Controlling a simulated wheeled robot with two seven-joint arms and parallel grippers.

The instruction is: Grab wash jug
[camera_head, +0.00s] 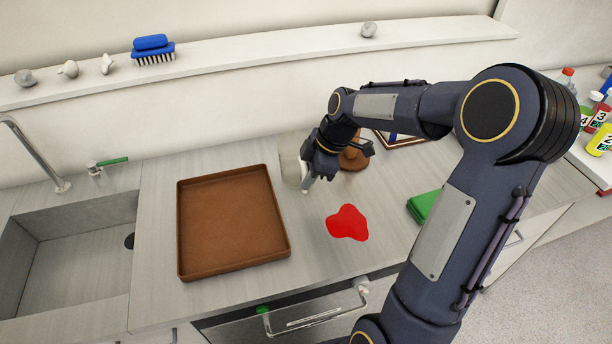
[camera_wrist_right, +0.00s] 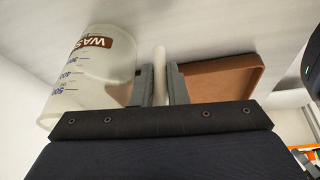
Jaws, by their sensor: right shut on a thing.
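The wash jug (camera_wrist_right: 88,80) is a translucent white cup with blue volume marks and a brown label reading "WAS". It fills the left of the right wrist view. In the head view the jug (camera_head: 291,171) stands on the counter behind the tray's right corner, partly hidden by my right gripper (camera_head: 306,180). In the wrist view my right gripper (camera_wrist_right: 160,85) is shut on a pale upright bar, the jug's handle, with one finger on each side. My left gripper is not in view.
A brown tray (camera_head: 232,220) lies left of the jug. A red spill (camera_head: 347,223) and a green cloth (camera_head: 424,206) lie to the right. A brown round object (camera_head: 353,158) is close behind my gripper. The sink (camera_head: 75,250) is at the far left.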

